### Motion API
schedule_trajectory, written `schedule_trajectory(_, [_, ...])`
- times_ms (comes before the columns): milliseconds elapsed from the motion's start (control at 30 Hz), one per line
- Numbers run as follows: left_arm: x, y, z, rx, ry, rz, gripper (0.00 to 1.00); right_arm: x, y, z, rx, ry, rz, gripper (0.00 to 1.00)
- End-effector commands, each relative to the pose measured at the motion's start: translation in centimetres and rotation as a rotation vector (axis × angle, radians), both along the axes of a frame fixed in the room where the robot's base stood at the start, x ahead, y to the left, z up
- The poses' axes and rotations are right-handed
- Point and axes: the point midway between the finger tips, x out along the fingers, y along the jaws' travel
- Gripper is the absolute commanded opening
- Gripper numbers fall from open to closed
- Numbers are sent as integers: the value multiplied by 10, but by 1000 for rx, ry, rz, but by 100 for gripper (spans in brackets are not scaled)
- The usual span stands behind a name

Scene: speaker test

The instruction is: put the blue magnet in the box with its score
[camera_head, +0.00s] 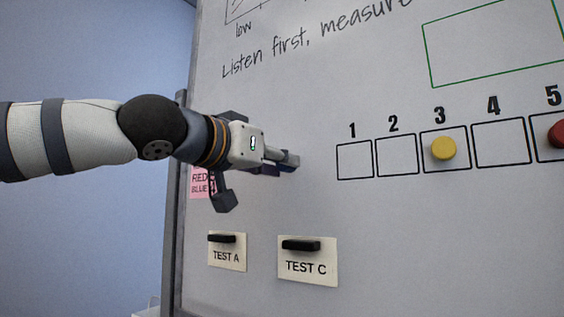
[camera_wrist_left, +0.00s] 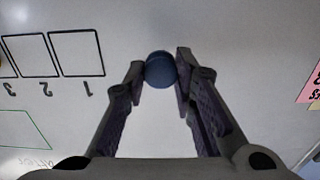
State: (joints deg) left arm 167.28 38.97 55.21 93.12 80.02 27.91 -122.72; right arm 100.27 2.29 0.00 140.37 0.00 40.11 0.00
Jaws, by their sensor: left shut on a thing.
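My left gripper (camera_head: 288,161) reaches in from the left in front of the whiteboard, left of the row of numbered boxes. In the left wrist view the blue magnet (camera_wrist_left: 160,69), round and dark blue, sits between the fingertips of my left gripper (camera_wrist_left: 161,75), which is shut on it. Box 1 (camera_head: 354,161) and box 2 (camera_head: 396,155) are empty, as is box 4 (camera_head: 500,143). A pink note (camera_head: 200,184) reads RED and BLUE; my gripper covers part of it. My right gripper is not in view.
A yellow magnet (camera_head: 443,148) is in box 3 and a red magnet (camera_head: 558,134) is in box 5. Cards TEST A (camera_head: 227,257) and TEST C (camera_head: 307,268) hang lower, under black magnets. The board between gripper and box 1 is clear.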

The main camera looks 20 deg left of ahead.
Motion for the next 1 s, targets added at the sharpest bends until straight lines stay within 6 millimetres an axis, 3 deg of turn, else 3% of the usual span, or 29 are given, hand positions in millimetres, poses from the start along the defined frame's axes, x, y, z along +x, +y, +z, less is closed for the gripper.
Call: schedule_trajectory(1000, [-34,13,0,-1,-1,0,4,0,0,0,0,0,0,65])
